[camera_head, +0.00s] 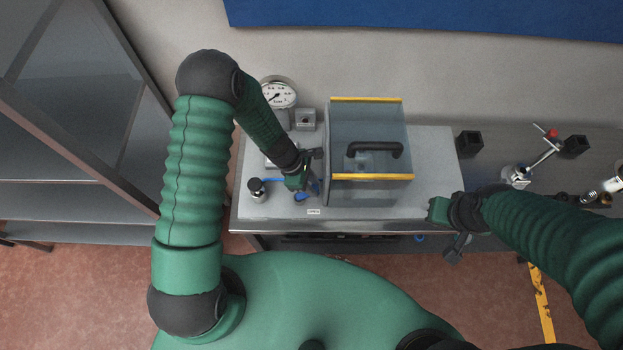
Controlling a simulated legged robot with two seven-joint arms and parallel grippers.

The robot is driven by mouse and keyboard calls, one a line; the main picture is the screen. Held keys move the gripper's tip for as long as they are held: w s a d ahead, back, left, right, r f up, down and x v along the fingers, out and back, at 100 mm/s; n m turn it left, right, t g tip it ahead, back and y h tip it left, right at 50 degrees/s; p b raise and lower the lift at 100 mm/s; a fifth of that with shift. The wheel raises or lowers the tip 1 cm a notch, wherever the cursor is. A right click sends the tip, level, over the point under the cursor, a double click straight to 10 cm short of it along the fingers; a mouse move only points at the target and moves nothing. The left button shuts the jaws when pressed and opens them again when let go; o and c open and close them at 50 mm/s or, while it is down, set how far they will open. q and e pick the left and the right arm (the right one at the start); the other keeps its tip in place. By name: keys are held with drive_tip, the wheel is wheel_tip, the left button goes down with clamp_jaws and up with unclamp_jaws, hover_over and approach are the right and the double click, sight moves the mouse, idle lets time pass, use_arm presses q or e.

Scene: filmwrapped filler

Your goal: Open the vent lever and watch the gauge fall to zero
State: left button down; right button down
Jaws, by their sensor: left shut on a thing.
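The gauge (279,94) is a round white dial at the back left of the bench. Its dark needle points to the lower left, but I cannot read the exact value. My left gripper (314,184) is shut on a blue lever handle (301,197) at the left side of the clear box. The gripper hides much of the lever, so its full angle is unclear. More blue (272,180) shows to the left of the gripper.
A clear box (370,120) with yellow edges and a black handle (375,149) stands on the grey bench plate (437,160). A dark-topped metal cylinder (257,190) stands at the front left. Clamp hardware (516,176) stands to the right. Shelving (70,90) stands at the left.

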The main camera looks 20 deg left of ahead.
use_arm(q)
drive_tip(key=shift+s+d+f+m+g, duration=0.15)
drive_tip(key=shift+s+m+g, duration=0.15)
drive_tip(key=shift+m, duration=0.35)
drive_tip(key=shift+s+d+r+m+g, duration=0.1)
drive_tip(key=shift+s+m+g, duration=0.2)
drive_tip(key=shift+m, duration=0.35)
drive_tip(key=c, duration=1.3)
unclamp_jaws()
drive_tip(key=shift+o, duration=0.8)
drive_tip(key=shift+a, duration=0.1)
